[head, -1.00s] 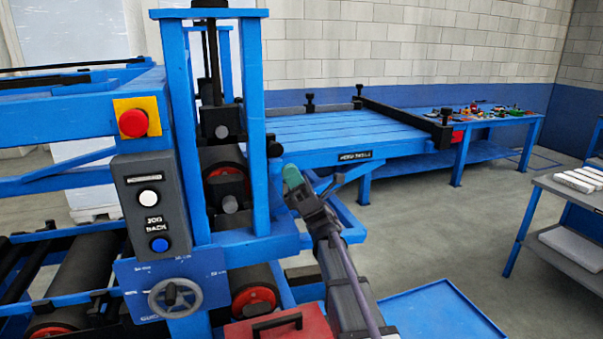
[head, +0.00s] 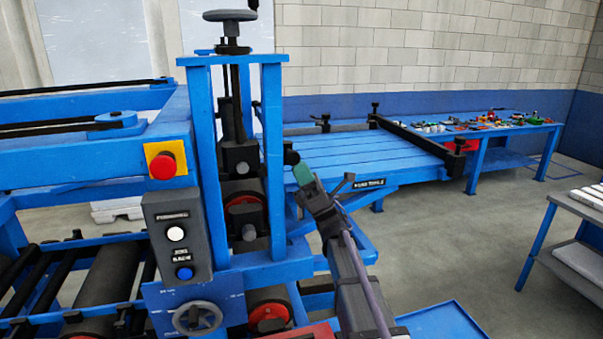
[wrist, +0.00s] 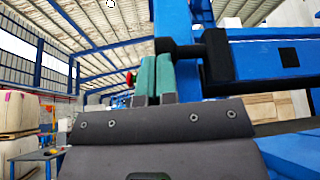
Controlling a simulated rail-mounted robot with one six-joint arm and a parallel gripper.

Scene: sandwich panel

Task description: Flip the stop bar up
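A long black bar (head: 415,140), likely the stop bar, lies across the far right end of the slatted blue table (head: 350,155), with upright black knobs at its ends. My gripper (head: 299,172) has green fingertips and is at the table's near left corner, beside the blue press frame, well away from that bar. A black knob (head: 291,157) is just above the fingertips. In the wrist view, my two green fingers (wrist: 154,76) are side by side, nearly touching, with nothing seen between them. A black rod with a thick end (wrist: 185,47) is close beyond them; I cannot tell whether they touch.
The press frame (head: 272,150) stands close left of my gripper, with a control box (head: 178,240) and a red stop button (head: 162,166). A bench with small parts (head: 500,125) is behind right. A grey shelf (head: 570,245) is at the right; open floor lies between.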

